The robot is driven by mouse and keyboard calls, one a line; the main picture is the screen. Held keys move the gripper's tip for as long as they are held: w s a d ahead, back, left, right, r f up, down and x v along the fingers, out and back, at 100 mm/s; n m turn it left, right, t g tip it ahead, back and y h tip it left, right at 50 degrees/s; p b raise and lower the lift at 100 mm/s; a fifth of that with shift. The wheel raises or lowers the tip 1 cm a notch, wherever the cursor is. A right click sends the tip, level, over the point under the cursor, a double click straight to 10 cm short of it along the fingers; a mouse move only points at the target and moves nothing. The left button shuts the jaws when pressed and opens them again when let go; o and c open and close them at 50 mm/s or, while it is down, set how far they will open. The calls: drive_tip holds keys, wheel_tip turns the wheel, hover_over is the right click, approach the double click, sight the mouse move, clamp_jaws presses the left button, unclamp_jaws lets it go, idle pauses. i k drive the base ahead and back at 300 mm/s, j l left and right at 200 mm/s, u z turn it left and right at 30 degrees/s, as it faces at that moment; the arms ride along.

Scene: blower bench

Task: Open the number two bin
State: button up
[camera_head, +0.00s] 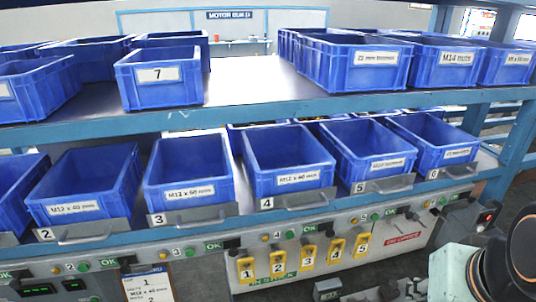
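The number two bin (85,180) is a blue open-topped bin on the lower shelf at the left, labelled M12 x 40 mm. A grey metal front plate (80,232) with a black 2 on a white tag and a bar handle (86,238) stands upright across the foot of its front. The plate looks closed. Part of my arm (485,265), pale and black, shows at the bottom right, well away from this bin. I cannot make out my gripper or its fingers.
Similar plates marked 3 (190,217), 4 (290,201), 5 and 6 run to the right. An upper shelf (255,107) with more blue bins overhangs. Below hang several numbered yellow tags (278,264), a white card (148,288), and a rail with green OK labels and buttons.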

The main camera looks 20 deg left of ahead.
sight(92, 190)
drive_tip(key=u, duration=2.05)
